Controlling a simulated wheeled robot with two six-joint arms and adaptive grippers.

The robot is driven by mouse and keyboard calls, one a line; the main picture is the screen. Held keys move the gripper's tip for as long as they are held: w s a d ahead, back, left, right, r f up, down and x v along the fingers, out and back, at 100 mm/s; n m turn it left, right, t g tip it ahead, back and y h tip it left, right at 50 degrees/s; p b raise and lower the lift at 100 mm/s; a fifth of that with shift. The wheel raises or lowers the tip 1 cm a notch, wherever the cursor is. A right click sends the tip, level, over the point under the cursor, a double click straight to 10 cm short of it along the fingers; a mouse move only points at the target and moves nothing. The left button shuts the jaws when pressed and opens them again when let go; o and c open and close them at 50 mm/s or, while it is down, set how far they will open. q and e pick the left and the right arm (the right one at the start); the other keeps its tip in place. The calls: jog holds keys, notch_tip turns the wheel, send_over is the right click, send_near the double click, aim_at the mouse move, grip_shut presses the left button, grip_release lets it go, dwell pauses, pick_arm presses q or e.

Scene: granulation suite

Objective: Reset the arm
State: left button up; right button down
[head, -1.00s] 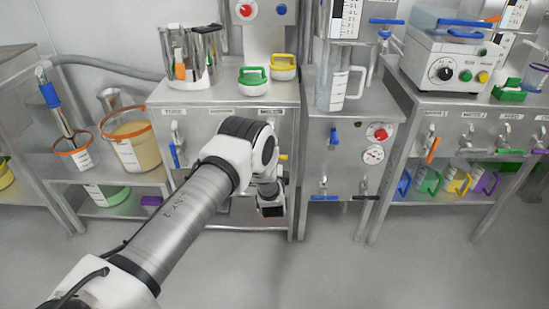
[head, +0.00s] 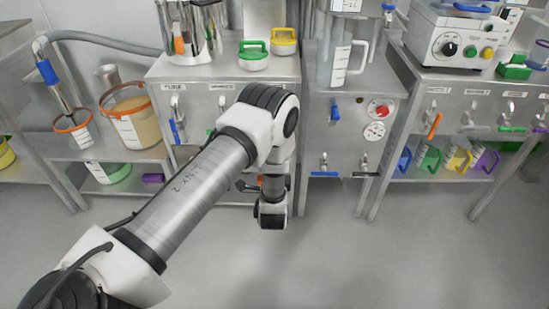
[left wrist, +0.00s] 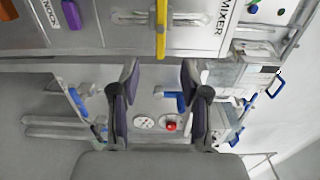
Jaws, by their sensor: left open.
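My left arm (head: 190,185) comes in from the lower left in the head view and reaches in front of the steel cabinets. Its wrist hangs low before the middle cabinet. My left gripper (head: 242,186) is small and partly hidden there, beside the wrist. In the left wrist view the two dark fingers of my left gripper (left wrist: 160,75) stand apart with nothing between them. Beyond them are a red knob (left wrist: 171,126) and a round gauge (left wrist: 144,122), out of contact. My right gripper is not in view.
A yellow handle (left wrist: 161,30) shows near the fingers in the left wrist view. A tan-filled bucket (head: 133,128) stands on the left shelf. The grey floor (head: 370,265) in front is clear.

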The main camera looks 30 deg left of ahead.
pick_arm(q)
jog(key=shift+s, duration=0.1)
dwell(0.4)
jog(key=s+d+f+g+h, duration=0.4)
jog(key=s+d+f+h, duration=0.1)
jog(key=s+f, duration=0.45)
jog(key=s+d+f+n+g+h, duration=0.2)
jog(key=s+n+g, duration=0.2)
jog(key=s, duration=0.5)
jog(key=s+d+f+n+g+h, duration=0.1)
jog(key=s+d+n+g, duration=0.25)
jog(key=s, duration=0.55)
jog(key=s+d+f+n+g+h, duration=0.2)
jog(key=s+n+g, duration=0.2)
jog(key=s, duration=0.5)
notch_tip(320, 180, up, 18)
jog(key=p, duration=1.8)
jog(key=shift+a+n, duration=0.15)
jog(key=shift+n, duration=0.2)
jog(key=shift+r, duration=0.15)
